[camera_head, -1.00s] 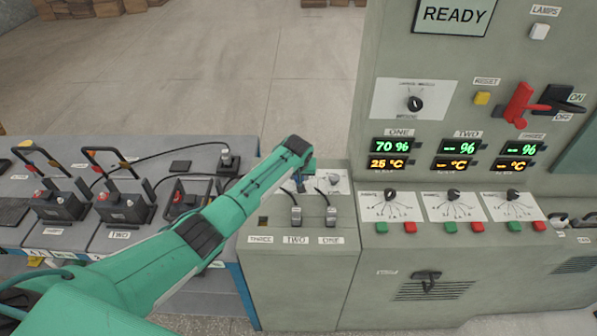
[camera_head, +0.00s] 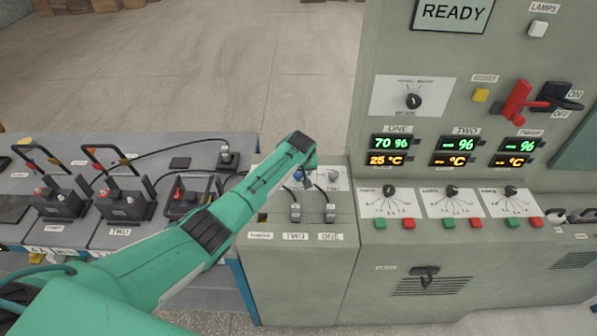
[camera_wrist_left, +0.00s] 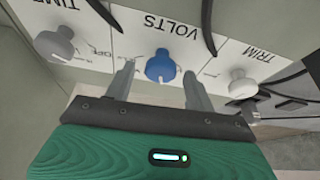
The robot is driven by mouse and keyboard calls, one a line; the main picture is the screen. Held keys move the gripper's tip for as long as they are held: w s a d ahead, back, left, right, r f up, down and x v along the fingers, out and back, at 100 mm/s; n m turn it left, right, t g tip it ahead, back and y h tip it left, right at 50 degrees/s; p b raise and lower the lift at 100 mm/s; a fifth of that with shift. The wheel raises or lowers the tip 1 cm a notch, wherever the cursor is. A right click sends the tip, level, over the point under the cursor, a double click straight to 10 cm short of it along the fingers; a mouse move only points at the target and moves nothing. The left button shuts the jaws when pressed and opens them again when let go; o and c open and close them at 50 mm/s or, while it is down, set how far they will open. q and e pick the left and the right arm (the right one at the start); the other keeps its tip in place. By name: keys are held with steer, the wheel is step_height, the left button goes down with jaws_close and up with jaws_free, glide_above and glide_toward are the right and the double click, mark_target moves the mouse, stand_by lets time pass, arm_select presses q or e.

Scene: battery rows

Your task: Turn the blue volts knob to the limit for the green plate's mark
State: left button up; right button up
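The blue volts knob (camera_wrist_left: 160,66) sits on a white panel between the time and trim labels in the left wrist view. In the head view only a small blue part of it (camera_head: 298,175) shows beside my arm. My left gripper (camera_wrist_left: 159,78) is open, with one finger on each side of the knob. A gap shows between the fingers and the knob, and I cannot tell how deep they reach. The scale marks around the knob are mostly hidden. I cannot make out a green plate. My right gripper is in neither view.
A grey time knob (camera_wrist_left: 54,46) and a pale trim knob (camera_wrist_left: 240,86) flank the volts knob. Black cables run close by. Batteries (camera_head: 123,200) stand on the left bench. The tall console (camera_head: 455,290) with switches and displays is at right.

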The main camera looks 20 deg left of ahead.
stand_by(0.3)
arm_select(q)
steer(key=b+v, duration=0.2)
steer(key=v, duration=1.1)
steer(key=shift+s+r, duration=0.2)
steer(key=shift+r, duration=0.15)
